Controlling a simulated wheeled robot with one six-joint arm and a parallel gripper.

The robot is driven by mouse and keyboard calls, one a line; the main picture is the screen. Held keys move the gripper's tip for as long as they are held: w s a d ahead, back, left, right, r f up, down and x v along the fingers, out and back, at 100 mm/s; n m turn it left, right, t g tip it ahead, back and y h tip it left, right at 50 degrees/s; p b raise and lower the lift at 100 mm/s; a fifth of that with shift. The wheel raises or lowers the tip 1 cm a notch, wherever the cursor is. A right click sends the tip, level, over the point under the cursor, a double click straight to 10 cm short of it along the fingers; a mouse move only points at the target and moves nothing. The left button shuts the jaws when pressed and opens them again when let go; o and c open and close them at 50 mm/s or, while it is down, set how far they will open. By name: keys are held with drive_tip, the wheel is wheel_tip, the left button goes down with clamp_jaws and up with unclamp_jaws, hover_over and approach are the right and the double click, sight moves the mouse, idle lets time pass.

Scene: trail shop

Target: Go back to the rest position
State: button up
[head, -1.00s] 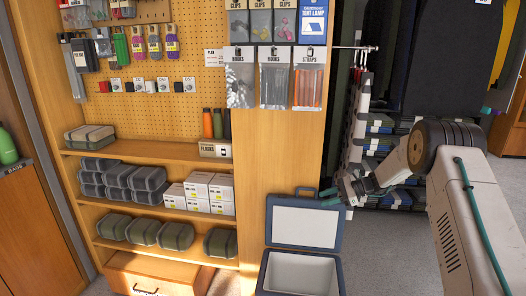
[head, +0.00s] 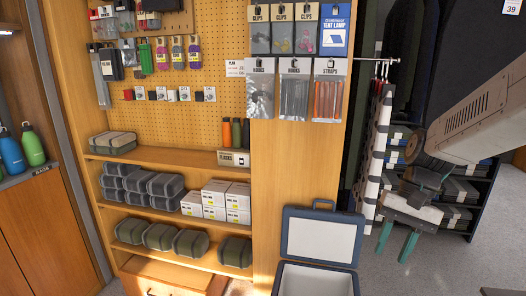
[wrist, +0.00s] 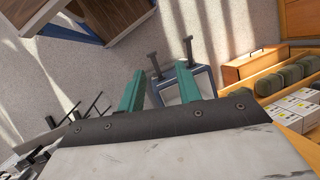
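My gripper (head: 396,243) hangs at the right of the head view, pointing down, to the right of the open cooler box. Its two green fingers stand apart with nothing between them. In the wrist view the fingers (wrist: 160,90) are also spread and empty, above the grey floor. The wrist view shows part of the cooler box (wrist: 199,82) beyond the right finger.
The cooler box (head: 318,281) stands on the floor with its lid (head: 322,238) raised. Wooden shelves (head: 190,254) hold several cases and white boxes (head: 215,197). A rack of folded goods (head: 455,190) stands behind my gripper. Bare floor (head: 440,265) lies below it.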

drive_tip(key=s+r+n+t+h, duration=0.1)
drive_tip(key=s+r+n+t, duration=0.1)
drive_tip(key=s, duration=0.7)
drive_tip(key=s+r+n+t+h, duration=0.2)
drive_tip(key=s+r, duration=0.2)
drive_tip(key=s, duration=0.5)
drive_tip(key=shift+a+h, duration=0.25)
drive_tip(key=shift+h, duration=0.05)
drive_tip(key=shift+a, duration=0.1)
idle(1.0)
